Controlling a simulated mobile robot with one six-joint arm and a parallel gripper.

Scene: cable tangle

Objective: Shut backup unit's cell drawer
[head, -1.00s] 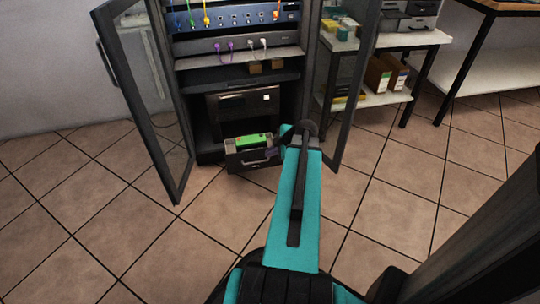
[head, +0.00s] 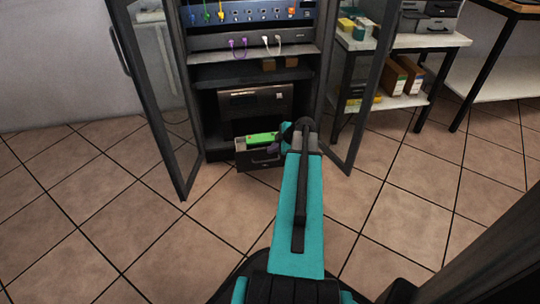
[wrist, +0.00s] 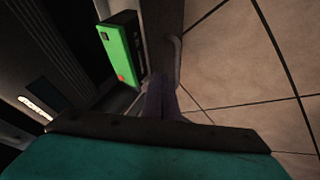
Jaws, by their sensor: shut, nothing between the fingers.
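The backup unit (head: 255,100) is a dark box low in the open cabinet. Its cell drawer (head: 258,160) sticks out below it, open, with a green cell (head: 262,138) showing inside. The wrist view shows the green cell (wrist: 119,50) up close, with the drawer's dark front and its bar handle (wrist: 177,60) to the right. My gripper (head: 285,136) is shut and empty at the drawer's right front end. In the wrist view its fingers (wrist: 160,100) are beside the front panel, near the handle. I cannot tell whether they touch it.
Glass cabinet doors stand open at left (head: 155,100) and right (head: 353,100). Purple and white cables (head: 255,45) plug in on a shelf above. A side rack (head: 405,100) with boxes stands at right. The tiled floor in front is clear.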

